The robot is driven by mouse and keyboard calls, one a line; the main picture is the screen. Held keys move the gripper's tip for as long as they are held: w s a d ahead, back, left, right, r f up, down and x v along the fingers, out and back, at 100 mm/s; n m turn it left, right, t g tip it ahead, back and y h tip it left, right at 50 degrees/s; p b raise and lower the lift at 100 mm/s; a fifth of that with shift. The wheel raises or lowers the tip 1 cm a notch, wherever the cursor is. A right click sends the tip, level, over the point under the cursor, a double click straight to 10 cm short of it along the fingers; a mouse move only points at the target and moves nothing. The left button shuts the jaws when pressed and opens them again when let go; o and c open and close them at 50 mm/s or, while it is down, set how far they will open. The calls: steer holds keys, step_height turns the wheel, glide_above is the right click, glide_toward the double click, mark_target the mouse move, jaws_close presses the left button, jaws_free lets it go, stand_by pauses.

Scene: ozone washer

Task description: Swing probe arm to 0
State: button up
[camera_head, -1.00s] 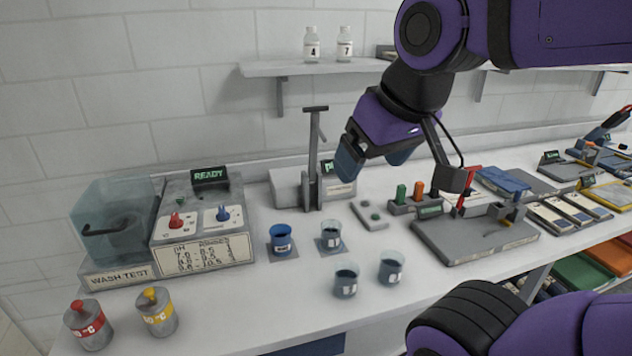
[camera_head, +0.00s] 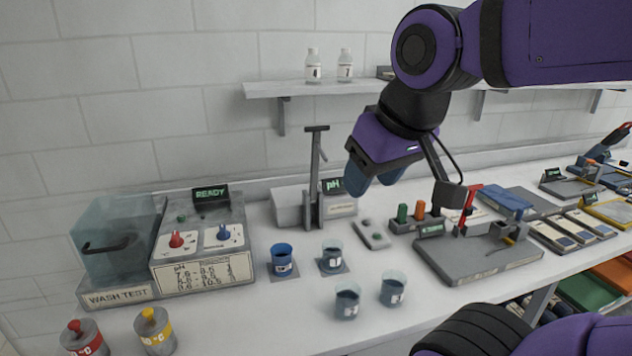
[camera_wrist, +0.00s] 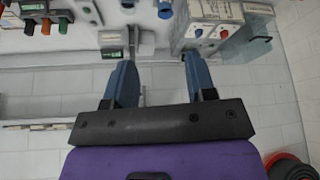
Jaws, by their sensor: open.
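The probe arm (camera_head: 316,170) is a grey upright post with a short crossbar on top, standing at the front of the pH meter (camera_head: 289,205). The meter has a green-lettered pH display (camera_head: 333,185). My gripper (camera_head: 372,186) is in the air to the right of the post, fingers pointing down, apart from it. In the wrist view my gripper (camera_wrist: 160,68) shows two spread blue fingers with nothing held. The post (camera_wrist: 133,38) appears beyond the gap, nearer the left finger. I cannot read any angle marking on the arm.
A blue cup (camera_head: 282,262) and a clear beaker (camera_head: 332,258) stand on pads before the meter; two more beakers (camera_head: 347,302) are nearer. The washer box (camera_head: 203,240) is left. A shelf (camera_head: 320,87) with two bottles hangs above. Coloured-handled blocks (camera_head: 418,216) stand right.

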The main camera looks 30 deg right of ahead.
steer(key=w+r+n, duration=0.1)
steer(key=w+r, duration=0.1)
steer(key=w, duration=0.1)
steer(key=w+d+r+n+g, duration=0.1)
steer(key=w+r, duration=0.1)
steer(key=w, duration=0.2)
steer(key=w+d+r+n, duration=0.1)
steer(key=w+r+n, duration=0.1)
steer(key=w+r, duration=0.1)
steer(key=shift+w+d+r, duration=0.1)
steer(key=shift+w, duration=0.5)
steer(key=shift+c, duration=0.4)
steer(key=w+d+r+n+g, duration=0.1)
steer(key=w+d+r+n, duration=0.2)
steer(key=w, duration=0.7)
steer(key=w+d+n+g, duration=0.25)
steer(key=w+d, duration=0.25)
steer(key=w, duration=0.4)
steer(key=w+d+f+n, duration=0.45)
steer(key=w+d, duration=0.25)
steer(key=w, duration=0.3)
steer(key=shift+n+g, duration=0.3)
steer(key=shift+g, duration=0.05)
step_height(320, 180, down, 10)
steer(key=shift+w+r, duration=0.1)
steer(key=shift+w, duration=0.05)
steer(key=shift+c, duration=0.3)
jaws_close()
